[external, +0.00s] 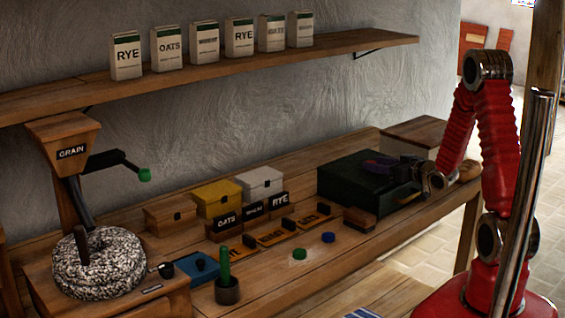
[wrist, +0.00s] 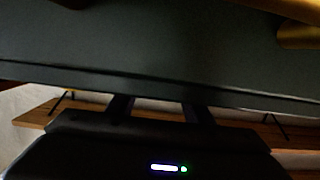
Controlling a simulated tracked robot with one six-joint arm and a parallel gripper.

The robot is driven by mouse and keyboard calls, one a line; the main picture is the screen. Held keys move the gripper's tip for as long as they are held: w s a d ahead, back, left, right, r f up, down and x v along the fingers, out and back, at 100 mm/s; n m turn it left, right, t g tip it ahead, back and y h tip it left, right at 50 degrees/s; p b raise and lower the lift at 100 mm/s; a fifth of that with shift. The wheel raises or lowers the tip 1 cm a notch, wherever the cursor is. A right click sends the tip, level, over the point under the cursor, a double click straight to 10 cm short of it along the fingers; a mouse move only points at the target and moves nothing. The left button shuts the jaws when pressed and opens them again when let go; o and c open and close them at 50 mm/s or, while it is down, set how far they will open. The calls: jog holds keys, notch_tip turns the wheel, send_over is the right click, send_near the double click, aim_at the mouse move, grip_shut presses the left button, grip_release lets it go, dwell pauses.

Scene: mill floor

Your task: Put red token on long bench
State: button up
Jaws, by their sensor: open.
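I cannot make out a red token in either view. The long bench (external: 275,272) is wooden and runs along the wall, with a green token (external: 300,254) and a blue token (external: 328,237) lying on it. My gripper (external: 408,180) is open at the right end of the bench, beside a dark green box (external: 345,182); the box or my arm may hide things there. In the wrist view my gripper's dark fingers (wrist: 160,108) show in front of a large dark surface (wrist: 150,50), with nothing visible between them.
Yellow (external: 215,199) and white boxes (external: 260,183) stand at the back of the bench, with labelled blocks in front. A grain mill (external: 68,150), a round speckled stone (external: 97,265) and a dark cup (external: 228,290) are at left. A shelf (external: 385,40) hangs above.

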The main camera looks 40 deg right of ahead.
jog(key=s, duration=0.5)
jog(key=s+r, duration=0.1)
jog(key=s, duration=0.1)
jog(key=shift+s+r, duration=0.1)
jog(key=shift+s, duration=0.15)
dwell(0.4)
jog(key=shift+w+a+r+g+h, duration=0.2)
jog(key=shift+w+r+g+h, duration=0.15)
jog(key=shift+r, duration=0.15)
jog(key=shift+w+a+r+g+h, duration=0.25)
jog(key=shift+r+g, duration=0.1)
jog(key=shift+r, duration=0.15)
jog(key=a+r+g, duration=0.1)
jog(key=s+a+r+g+h, duration=0.1)
jog(key=r, duration=0.1)
jog(key=shift+s+a+r+h, duration=0.1)
jog(key=shift+s+r+h, duration=0.1)
jog(key=shift+h, duration=0.1)
jog(key=s+a+r+g+y, duration=0.1)
jog(key=s+a+r+g, duration=0.1)
jog(key=s+a, duration=0.7)
jog(key=s+a+r+g+y, duration=0.1)
jog(key=s+a+r+g, duration=0.2)
jog(key=s+a, duration=0.7)
jog(key=s+g, duration=0.2)
jog(key=shift+s+y, duration=0.35)
jog(key=shift+y, duration=0.05)
jog(key=shift+o, duration=0.5)
jog(key=shift+d, duration=0.15)
